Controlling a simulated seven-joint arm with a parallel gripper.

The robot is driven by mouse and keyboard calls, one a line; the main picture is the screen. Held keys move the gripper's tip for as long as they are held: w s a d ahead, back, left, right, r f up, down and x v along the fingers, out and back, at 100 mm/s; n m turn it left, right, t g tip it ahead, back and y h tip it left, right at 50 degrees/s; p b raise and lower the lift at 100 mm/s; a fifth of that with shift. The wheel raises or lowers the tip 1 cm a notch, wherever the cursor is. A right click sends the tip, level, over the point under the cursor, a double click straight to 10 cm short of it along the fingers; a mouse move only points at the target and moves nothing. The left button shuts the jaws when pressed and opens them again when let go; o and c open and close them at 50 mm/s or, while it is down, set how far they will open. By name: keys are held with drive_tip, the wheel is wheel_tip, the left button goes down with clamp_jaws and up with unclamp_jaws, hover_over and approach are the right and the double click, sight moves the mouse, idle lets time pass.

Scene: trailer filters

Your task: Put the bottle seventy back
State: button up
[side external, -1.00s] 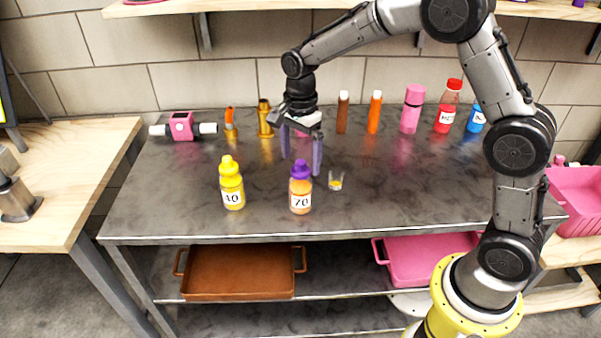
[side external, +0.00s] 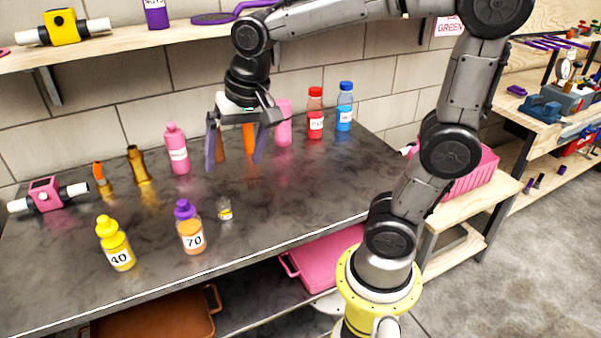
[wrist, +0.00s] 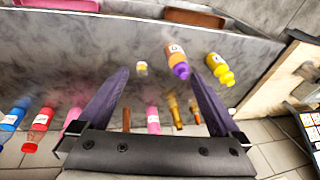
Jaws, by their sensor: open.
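The bottle seventy (side external: 190,230) has a purple cap, an orange body and a white "70" label. It stands upright near the table's front edge, and also shows in the wrist view (wrist: 176,58). My gripper (side external: 233,164) is open and empty above the table's back part, behind and right of the bottle in the side view. A brown tube and an orange tube (side external: 249,138) show between or behind its fingers; no contact can be made out. In the wrist view the spread fingers (wrist: 158,75) point towards the bottle's side of the table.
A yellow bottle "40" (side external: 116,245) and a small clear jar (side external: 224,209) flank the bottle. A back row holds a pink labelled bottle (side external: 177,150), gold item (side external: 138,164), red bottle (side external: 316,114) and blue bottle (side external: 345,107). A shelf (side external: 110,44) hangs above. The right tabletop is clear.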

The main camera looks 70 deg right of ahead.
drive_tip(key=s+f+n+t, duration=0.1)
drive_tip(key=s+n+t, duration=0.1)
drive_tip(key=s+n, duration=0.6)
drive_tip(key=s, duration=0.4)
drive_tip(key=shift+s+d+f+t, duration=0.15)
drive_tip(key=shift+s+f+t, duration=0.15)
idle(0.4)
